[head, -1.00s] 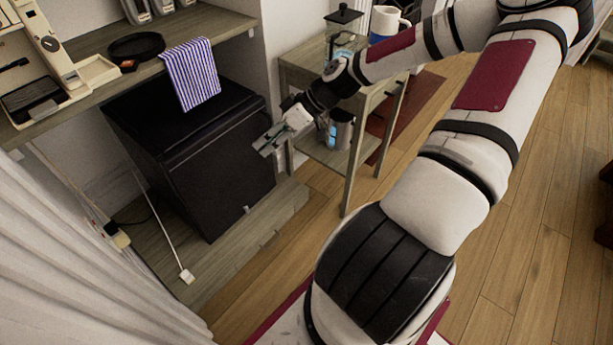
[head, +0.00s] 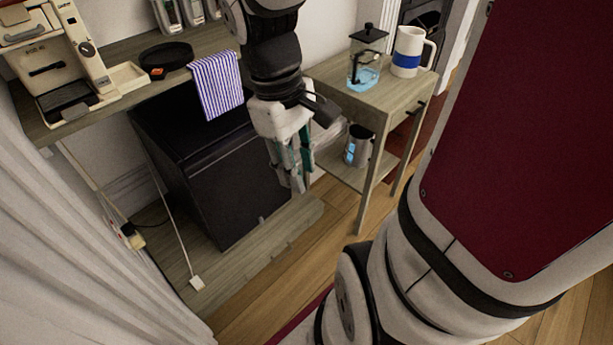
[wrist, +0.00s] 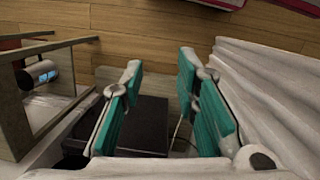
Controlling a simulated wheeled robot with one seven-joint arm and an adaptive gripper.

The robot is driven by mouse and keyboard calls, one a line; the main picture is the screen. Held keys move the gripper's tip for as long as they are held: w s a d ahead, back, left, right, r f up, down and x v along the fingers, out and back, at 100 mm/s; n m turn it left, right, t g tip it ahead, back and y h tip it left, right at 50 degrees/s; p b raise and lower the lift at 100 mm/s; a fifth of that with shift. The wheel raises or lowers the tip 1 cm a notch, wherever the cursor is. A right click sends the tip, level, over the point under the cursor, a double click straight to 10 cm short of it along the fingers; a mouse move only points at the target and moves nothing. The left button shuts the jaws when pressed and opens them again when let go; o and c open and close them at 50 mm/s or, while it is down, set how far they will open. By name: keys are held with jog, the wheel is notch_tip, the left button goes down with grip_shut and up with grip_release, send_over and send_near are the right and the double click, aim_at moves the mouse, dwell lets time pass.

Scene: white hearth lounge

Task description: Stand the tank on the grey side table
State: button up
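A clear container with a black lid and blue liquid (head: 366,72), which looks like the tank, stands upright on top of the grey-brown wooden side table (head: 330,69). My gripper (head: 300,183) points down in front of the black cabinet, left of the side table and apart from it. In the wrist view my gripper (wrist: 158,76) has its teal fingers spread with nothing between them. The side table (wrist: 14,112) shows at the left of that view, but I cannot make out the clear container there.
A white mug with a blue band (head: 408,52) stands right of the container. A metal jug (head: 358,146) is on the lower shelf. The black cabinet (head: 225,185) stands below a counter with a coffee machine (head: 55,65), a black dish (head: 165,57) and a striped towel (head: 217,84).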

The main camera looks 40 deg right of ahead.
jog(key=s+a+r+m+t, duration=0.1)
jog(key=s+a+r, duration=0.1)
jog(key=s, duration=0.3)
jog(key=s+a+r+m+t, duration=0.1)
jog(key=s+a+r, duration=0.2)
jog(key=s+r, duration=0.2)
jog(key=shift+s+a+m+t+y, duration=0.3)
jog(key=shift+s+y, duration=0.1)
jog(key=shift+s, duration=0.3)
